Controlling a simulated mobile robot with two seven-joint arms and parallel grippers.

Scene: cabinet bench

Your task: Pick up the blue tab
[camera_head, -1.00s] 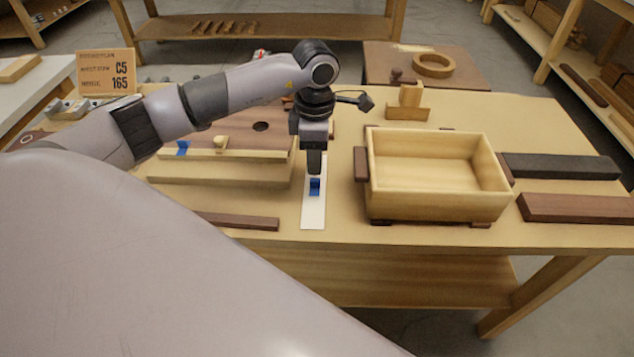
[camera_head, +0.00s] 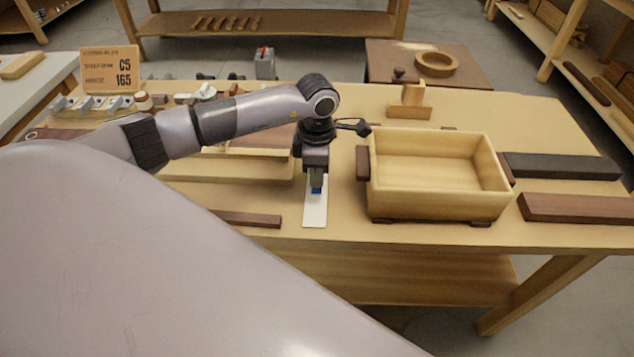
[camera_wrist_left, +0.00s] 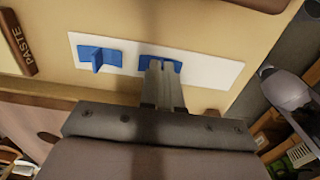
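A white strip (camera_head: 315,212) lies on the bench left of the wooden box. In the left wrist view the strip (camera_wrist_left: 215,70) bears two blue tabs, a free one (camera_wrist_left: 92,55) at left with an upright fin, and one (camera_wrist_left: 143,62) at the fingertips. My left gripper (camera_head: 316,184) points down at the strip; a bit of blue (camera_head: 316,191) shows at its tips. In the wrist view its fingers (camera_wrist_left: 163,68) are close together over the tab, partly hiding it. Whether they squeeze its fin I cannot tell. My right gripper is not in view.
A wooden box (camera_head: 437,203) with dark handles stands just right of the gripper. Wooden boards (camera_head: 230,167) lie at left, and a dark bar (camera_head: 247,218) lies left of the strip. Dark slabs (camera_head: 575,208) lie at the right.

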